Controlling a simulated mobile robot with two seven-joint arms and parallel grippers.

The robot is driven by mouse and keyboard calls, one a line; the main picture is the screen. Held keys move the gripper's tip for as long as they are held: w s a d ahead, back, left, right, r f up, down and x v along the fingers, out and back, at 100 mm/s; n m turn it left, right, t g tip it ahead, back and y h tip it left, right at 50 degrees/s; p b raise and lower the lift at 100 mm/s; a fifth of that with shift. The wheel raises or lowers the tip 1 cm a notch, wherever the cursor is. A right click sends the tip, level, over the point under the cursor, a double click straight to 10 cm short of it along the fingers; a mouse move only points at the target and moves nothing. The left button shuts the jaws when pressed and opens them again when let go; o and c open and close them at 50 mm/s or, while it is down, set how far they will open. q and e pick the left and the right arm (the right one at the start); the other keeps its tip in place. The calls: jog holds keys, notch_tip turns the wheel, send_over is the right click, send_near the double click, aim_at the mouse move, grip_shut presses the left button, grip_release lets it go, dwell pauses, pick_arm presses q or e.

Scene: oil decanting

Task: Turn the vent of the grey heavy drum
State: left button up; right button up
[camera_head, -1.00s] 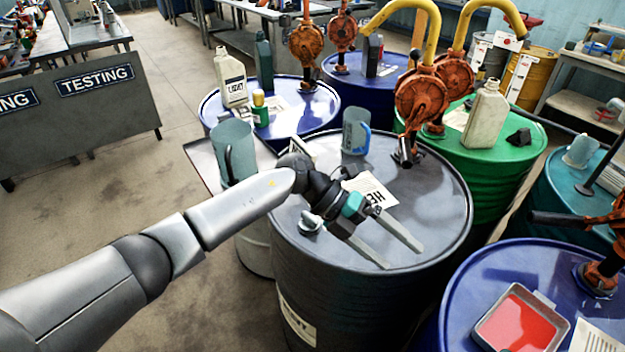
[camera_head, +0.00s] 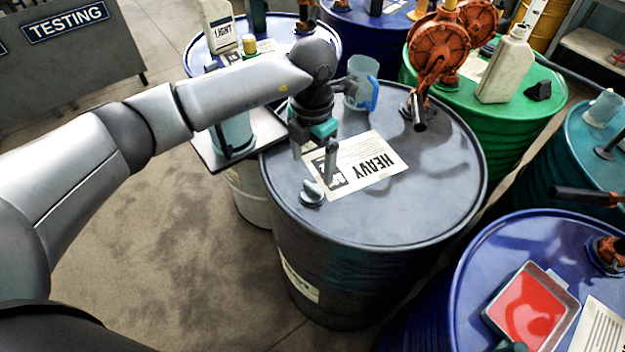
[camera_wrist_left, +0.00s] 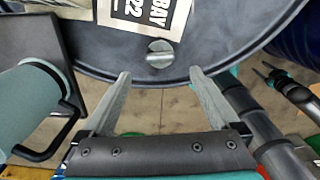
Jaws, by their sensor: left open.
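The grey heavy drum (camera_head: 425,200) stands in the middle of the head view, with a white "HEAVY" card (camera_head: 365,165) on its lid. Its vent, a small grey knob (camera_head: 312,194), sits on the lid near the near-left rim; it also shows in the left wrist view (camera_wrist_left: 160,54). My left gripper (camera_head: 315,168) points down over the lid beside the card, close to the vent. In the left wrist view its open fingers (camera_wrist_left: 160,73) are apart and empty, with the vent just beyond and between the tips. Contact with the vent is not visible.
A jug with a blue handle (camera_head: 362,85) and an orange pump's spout (camera_head: 420,115) stand at the drum's back. A jug with a black handle (camera_head: 232,135) is left of it. A blue drum with a red tray (camera_head: 555,338) is at the right. A dark arm part (camera_wrist_left: 270,150) shows beside my left fingers.

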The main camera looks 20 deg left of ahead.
aim_at(313, 186)
pick_arm(q)
notch_tip(313, 186, down, 7)
jog(key=shift+f, duration=0.1)
pick_arm(e)
jog(key=shift+w+f, duration=0.15)
jog(key=shift+w, duration=0.2)
pick_arm(q)
jog(key=c, duration=1.4)
pick_arm(e)
jog(key=shift+a, duration=0.2)
